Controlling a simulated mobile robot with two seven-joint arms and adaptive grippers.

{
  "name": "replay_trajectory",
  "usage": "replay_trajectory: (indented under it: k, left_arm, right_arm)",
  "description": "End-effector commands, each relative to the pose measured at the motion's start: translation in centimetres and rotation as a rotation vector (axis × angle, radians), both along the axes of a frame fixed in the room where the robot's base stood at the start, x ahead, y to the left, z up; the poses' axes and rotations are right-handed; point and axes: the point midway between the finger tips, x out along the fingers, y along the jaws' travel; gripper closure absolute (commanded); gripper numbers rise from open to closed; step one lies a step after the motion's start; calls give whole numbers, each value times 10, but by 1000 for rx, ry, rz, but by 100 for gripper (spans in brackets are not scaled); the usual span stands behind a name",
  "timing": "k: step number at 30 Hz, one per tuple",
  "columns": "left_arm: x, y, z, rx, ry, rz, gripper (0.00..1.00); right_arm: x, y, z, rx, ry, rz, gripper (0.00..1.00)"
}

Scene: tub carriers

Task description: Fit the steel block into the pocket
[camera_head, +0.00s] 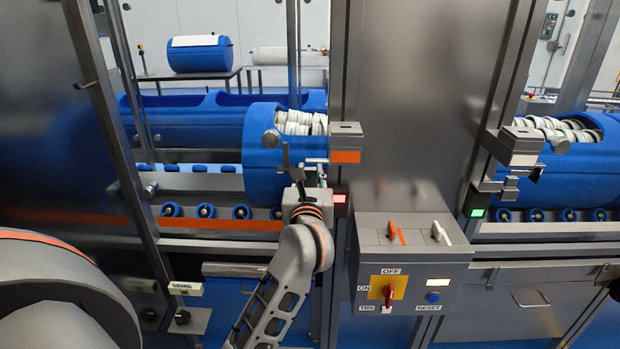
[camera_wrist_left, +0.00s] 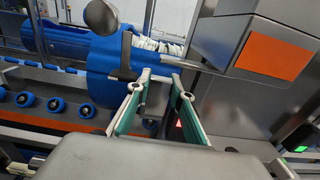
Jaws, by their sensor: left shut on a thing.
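My left gripper (camera_head: 306,178) is at the middle of the head view, in front of the blue drum's right end. In the left wrist view its two fingers (camera_wrist_left: 160,80) are closed on a small steel piece (camera_wrist_left: 160,78), which I take for the steel block. I cannot make out the pocket's opening. My right gripper is not in view.
A blue drum (camera_head: 262,170) with pale contents lies behind the gripper, above rollers (camera_head: 205,211). A dark T-shaped handle (camera_wrist_left: 125,60) stands close left of the fingers. A control box (camera_head: 412,262) is at lower right. A green light (camera_head: 477,213) glows at the right bay.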

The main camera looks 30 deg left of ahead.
Motion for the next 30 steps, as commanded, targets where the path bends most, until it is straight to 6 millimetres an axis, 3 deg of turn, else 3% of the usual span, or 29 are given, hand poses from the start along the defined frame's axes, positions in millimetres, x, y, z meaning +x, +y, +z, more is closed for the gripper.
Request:
replay_trajectory:
  k: [18, 30]
  left_arm:
    - [36, 23, 1, 1, -2, 1, 96]
    - [43, 26, -1, -1, -2, 1, 96]
  right_arm:
    - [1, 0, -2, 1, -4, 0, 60]
    - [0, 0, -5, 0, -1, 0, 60]
